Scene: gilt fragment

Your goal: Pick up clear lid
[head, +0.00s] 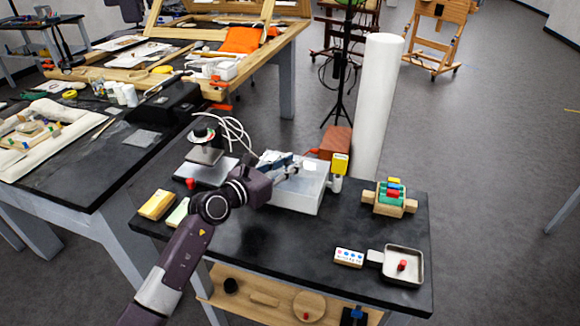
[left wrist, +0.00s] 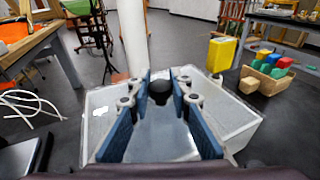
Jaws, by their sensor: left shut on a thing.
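The clear lid (left wrist: 160,135) shows in the left wrist view as a pale see-through sheet with a dark knob (left wrist: 160,90) standing up from it. A translucent white box (head: 297,198) sits on the black table in the head view, with the lid at its top. My left gripper (head: 297,168) is over the box; its blue finger pads stand on both sides of the knob, and it is shut on the lid by this knob. The fingers partly hide the lid. I cannot tell whether the lid rests on the box or is lifted. My right gripper is not in view.
A yellow block-like part (head: 340,164) stands at the box's right corner. A wooden holder with coloured blocks (head: 390,200) and a grey tray (head: 403,266) are to the right. A white column (head: 378,105) rises behind. The table's front middle (head: 270,245) is clear.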

